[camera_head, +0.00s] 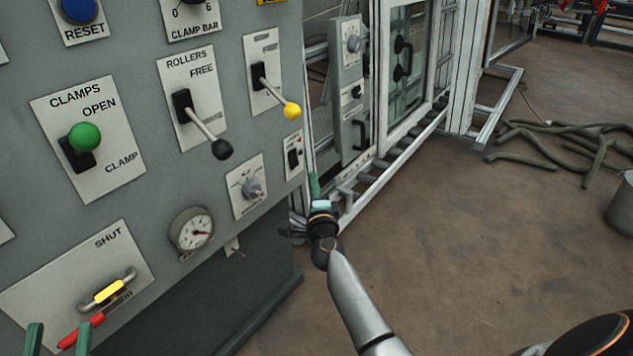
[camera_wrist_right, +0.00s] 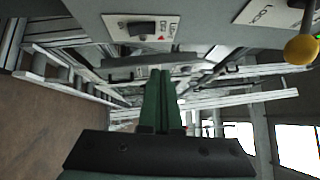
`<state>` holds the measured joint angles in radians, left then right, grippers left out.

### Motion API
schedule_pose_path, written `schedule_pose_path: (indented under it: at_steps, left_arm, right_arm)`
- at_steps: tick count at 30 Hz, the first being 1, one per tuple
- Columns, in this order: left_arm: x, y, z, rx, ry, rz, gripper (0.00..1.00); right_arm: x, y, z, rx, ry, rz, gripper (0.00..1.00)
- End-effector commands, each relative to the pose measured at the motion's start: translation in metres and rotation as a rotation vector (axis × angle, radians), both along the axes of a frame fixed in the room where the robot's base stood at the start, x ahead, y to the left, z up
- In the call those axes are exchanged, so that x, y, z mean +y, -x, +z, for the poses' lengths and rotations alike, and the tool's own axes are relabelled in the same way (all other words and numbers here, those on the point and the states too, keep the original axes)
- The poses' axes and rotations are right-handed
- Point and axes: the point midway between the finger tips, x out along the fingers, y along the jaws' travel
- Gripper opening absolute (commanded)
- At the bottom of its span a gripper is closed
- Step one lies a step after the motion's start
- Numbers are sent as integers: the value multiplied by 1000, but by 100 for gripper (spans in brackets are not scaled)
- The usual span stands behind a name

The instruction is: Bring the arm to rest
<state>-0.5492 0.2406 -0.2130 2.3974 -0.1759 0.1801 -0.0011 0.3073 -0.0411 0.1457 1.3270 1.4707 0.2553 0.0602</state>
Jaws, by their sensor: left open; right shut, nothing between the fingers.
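My right arm comes up from the lower right in the head view. Its gripper (camera_head: 314,184) is shut and empty, in front of the lower right edge of the grey control panel (camera_head: 255,208). In the right wrist view the two green fingers (camera_wrist_right: 160,90) lie together with nothing between them. My left gripper (camera_head: 59,338) shows only as two green fingertips at the bottom left. The rest of the left arm is out of view.
The panel carries a green-knobbed clamp lever (camera_head: 85,137), a black-knobbed lever (camera_head: 222,149), a yellow-knobbed lever (camera_head: 291,110) and a gauge (camera_head: 192,230). A framed machine (camera_head: 390,150) stands behind. Hoses (camera_head: 560,145) and a bucket (camera_head: 622,205) lie right; the brown floor between is clear.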

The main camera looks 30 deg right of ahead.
Motion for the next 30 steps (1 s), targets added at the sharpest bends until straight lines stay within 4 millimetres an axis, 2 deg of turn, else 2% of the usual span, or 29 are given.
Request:
schedule_pose_path:
  at_steps: [22,26,30]
  left_arm:
    - [0,-2,-4,20,1,3,50]
    - [0,-2,-4,20,0,2,50]
    - [0,-2,-4,20,0,2,50]
  right_arm:
    - [2,2,2,0,17,2,0]
    - [5,18,11,3,167,13,0]
    - [26,56,34,2,506,48,0]
